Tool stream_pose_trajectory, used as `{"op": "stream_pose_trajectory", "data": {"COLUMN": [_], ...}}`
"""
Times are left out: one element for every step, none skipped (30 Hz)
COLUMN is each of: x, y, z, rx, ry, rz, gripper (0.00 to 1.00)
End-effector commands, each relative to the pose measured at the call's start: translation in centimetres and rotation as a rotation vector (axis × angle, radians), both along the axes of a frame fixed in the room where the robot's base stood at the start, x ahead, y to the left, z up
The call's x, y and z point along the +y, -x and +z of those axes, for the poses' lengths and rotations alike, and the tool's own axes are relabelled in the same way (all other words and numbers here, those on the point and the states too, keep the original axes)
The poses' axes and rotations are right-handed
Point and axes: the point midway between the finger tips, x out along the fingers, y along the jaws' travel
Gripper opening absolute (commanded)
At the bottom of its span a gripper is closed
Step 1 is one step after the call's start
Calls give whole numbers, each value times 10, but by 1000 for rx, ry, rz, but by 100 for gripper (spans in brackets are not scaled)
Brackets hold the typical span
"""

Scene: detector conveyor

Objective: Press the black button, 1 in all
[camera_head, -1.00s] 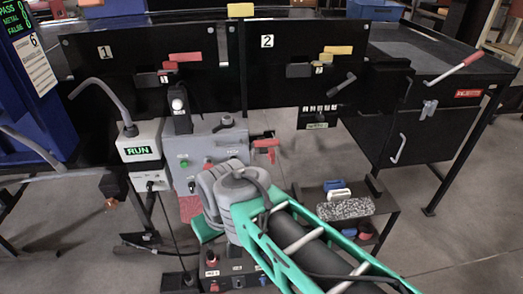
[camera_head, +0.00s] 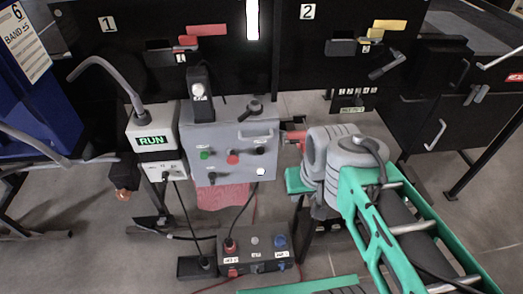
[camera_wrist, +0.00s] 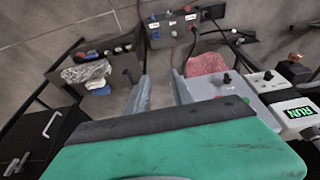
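A grey control box (camera_head: 217,135) stands in the middle of the head view. Its front carries a green button (camera_head: 206,155), a red button (camera_head: 232,158), a small black round button (camera_head: 259,150) and a white one (camera_head: 260,171). A black knob (camera_head: 254,107) sits on its top. My gripper (camera_wrist: 158,76) shows two grey fingers apart, with nothing between them. In the head view my arm is right of the box, and the fingers are hidden behind its wrist. In the wrist view the control box (camera_wrist: 238,103) lies right of the fingers, apart from them; its buttons are not clear there.
A white box reading RUN (camera_head: 152,140) stands left of the control box, with a bent grey pipe above. A low switch box (camera_head: 256,262) with cables sits on the floor side. Black panels marked 1 and 2 (camera_head: 307,12) stand behind.

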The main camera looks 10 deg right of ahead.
Motion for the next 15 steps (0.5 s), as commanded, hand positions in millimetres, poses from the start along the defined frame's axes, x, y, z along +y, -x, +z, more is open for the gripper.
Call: {"op": "stream_pose_trajectory", "data": {"x": [0,0,0,0,0,0,0,0,0,0,0,0,0,0,0], "y": [0,0,0,0,0,0,0,0,0,0,0,0,0,0,0], "z": [0,0,0,0,0,0,0,0,0,0,0,0,0,0,0], "rx": [0,0,0,0,0,0,0,0,0,0,0,0,0,0,0], "ry": [0,0,0,0,0,0,0,0,0,0,0,0,0,0,0], "rz": [0,0,0,0,0,0,0,0,0,0,0,0,0,0,0], "gripper": [23,21,18,15,13,9,7,4,1,0,0,0,0,0,0]}}
